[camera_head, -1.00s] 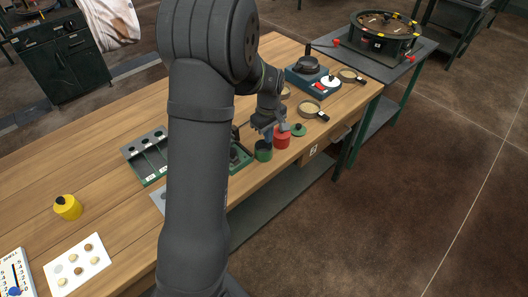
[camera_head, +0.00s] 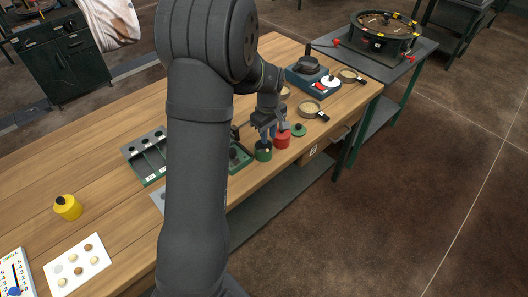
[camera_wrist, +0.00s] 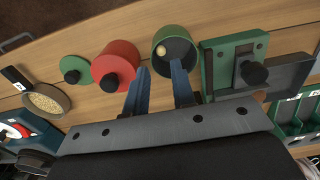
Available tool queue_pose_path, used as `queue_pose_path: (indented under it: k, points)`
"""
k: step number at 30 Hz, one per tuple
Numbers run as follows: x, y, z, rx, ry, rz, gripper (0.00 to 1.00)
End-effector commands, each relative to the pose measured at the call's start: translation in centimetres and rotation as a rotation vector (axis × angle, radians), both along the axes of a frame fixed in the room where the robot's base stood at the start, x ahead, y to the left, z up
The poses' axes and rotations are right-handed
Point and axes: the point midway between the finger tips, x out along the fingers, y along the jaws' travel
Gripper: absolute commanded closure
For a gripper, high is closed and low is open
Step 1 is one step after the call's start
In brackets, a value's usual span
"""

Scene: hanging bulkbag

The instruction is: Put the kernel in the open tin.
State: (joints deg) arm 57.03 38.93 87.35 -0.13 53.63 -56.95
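The open green tin (camera_wrist: 172,32) stands near the table's front edge; it also shows in the head view (camera_head: 264,153). A small pale kernel (camera_wrist: 161,50) lies inside it, near its left side in the wrist view. My gripper (camera_wrist: 160,68) is open and empty, with its two blue fingers apart just over the near rim of the tin. I cannot tell whether the fingers touch the rim. In the head view my gripper (camera_head: 267,138) is right above the green tin. A green lid (camera_wrist: 74,69) with a dark knob lies on the table beyond the red tin.
A closed red tin (camera_wrist: 116,62) stands close beside the green tin. A green fixture with a black knob (camera_wrist: 221,68) is on the other side. A sieve-like pan (camera_head: 312,109), a scale (camera_head: 312,76), a yellow tin (camera_head: 67,207) and a white card with several kernels (camera_head: 77,264) are on the table.

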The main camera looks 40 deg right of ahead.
Motion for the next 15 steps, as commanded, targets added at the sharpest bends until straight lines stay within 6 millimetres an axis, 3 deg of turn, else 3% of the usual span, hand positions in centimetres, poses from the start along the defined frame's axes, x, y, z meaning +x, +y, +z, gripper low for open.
queue_pose_path:
  k: [15]
  points:
    - [0.0, 0.0, 12.1, -0.004, -0.003, 0.0, 0.77]
